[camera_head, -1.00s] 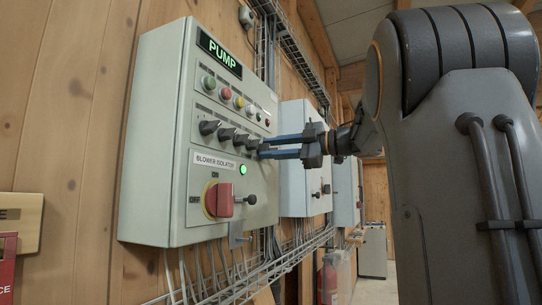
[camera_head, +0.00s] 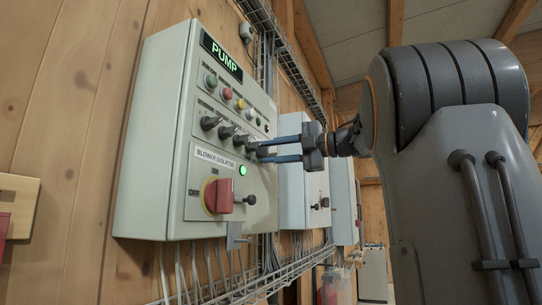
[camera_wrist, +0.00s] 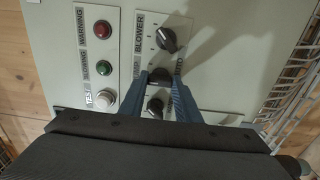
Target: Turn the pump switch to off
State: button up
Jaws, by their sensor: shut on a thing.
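A grey control panel (camera_head: 150,190) headed PUMP carries a row of black rotary knobs. In the wrist view my gripper's blue fingers (camera_wrist: 160,79) sit on both sides of the held black knob (camera_wrist: 159,75).
A red isolator handle (camera_head: 219,196) on a yellow plate sits low on the panel, near a lit green lamp (camera_head: 243,170). Coloured buttons and lamps (camera_head: 227,93) run above the knobs. Further boxes (camera_head: 294,194) and wire trays (camera_head: 262,287) line the wooden wall.

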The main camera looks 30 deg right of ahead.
dwell(0.3)
jog(key=o, duration=1)
jog(key=shift+o, duration=0.2)
jog(key=b+v, duration=0.2)
jog(key=v, duration=0.5)
jog(key=shift+s+d, duration=0.25)
jog(key=shift+s, duration=0.1)
